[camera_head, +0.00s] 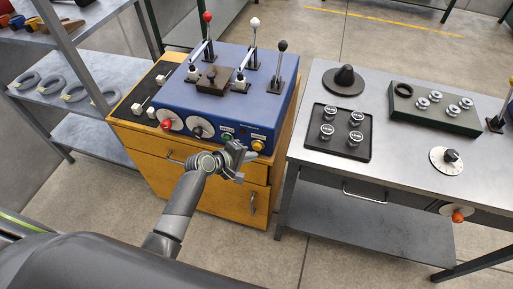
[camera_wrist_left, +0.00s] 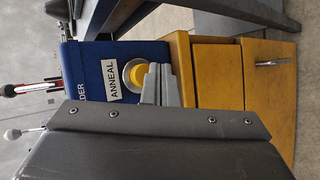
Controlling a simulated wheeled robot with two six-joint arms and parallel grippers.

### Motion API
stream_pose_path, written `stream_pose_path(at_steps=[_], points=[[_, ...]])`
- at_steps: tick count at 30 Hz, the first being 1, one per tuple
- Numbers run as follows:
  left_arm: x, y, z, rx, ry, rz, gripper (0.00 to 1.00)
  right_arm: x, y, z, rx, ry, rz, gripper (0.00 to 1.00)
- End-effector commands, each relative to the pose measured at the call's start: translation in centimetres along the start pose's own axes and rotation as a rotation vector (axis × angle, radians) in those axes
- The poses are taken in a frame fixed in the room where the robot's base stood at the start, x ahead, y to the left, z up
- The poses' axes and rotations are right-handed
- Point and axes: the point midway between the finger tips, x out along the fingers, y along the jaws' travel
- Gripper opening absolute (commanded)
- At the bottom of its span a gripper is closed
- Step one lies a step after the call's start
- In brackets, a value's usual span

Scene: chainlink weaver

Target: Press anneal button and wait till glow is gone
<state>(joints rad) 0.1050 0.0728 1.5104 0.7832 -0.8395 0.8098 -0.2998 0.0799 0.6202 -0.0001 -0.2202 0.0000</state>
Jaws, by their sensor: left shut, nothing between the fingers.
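The yellow anneal button (camera_head: 258,145) sits at the lower right of the front of the blue control box (camera_head: 318,52). In the left wrist view the button (camera_wrist_left: 139,76) shows in its pale round collar beside the white ANNEAL label (camera_wrist_left: 114,80). My left gripper (camera_head: 240,161) is shut and empty, just in front of the box and close to the button. In the left wrist view its grey fingertips (camera_wrist_left: 156,71) overlap the button's edge; I cannot tell if they touch it. No clear glow shows. My right gripper is not in view.
The box has several levers, dials and a green button (camera_head: 227,136), and stands on a yellow drawer cabinet (camera_head: 180,165). A metal table (camera_head: 400,165) with a black tray of round caps stands to the right. Shelves with grey rings (camera_head: 51,84) stand left.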

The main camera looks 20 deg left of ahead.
Motion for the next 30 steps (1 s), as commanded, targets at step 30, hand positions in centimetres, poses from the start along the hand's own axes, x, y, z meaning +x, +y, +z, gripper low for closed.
stream_pose_path(at_steps=[30], points=[[0.58,0.47,-0.43,0.000,0.000,0.000,0.00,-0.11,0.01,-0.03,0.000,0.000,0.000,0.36]])
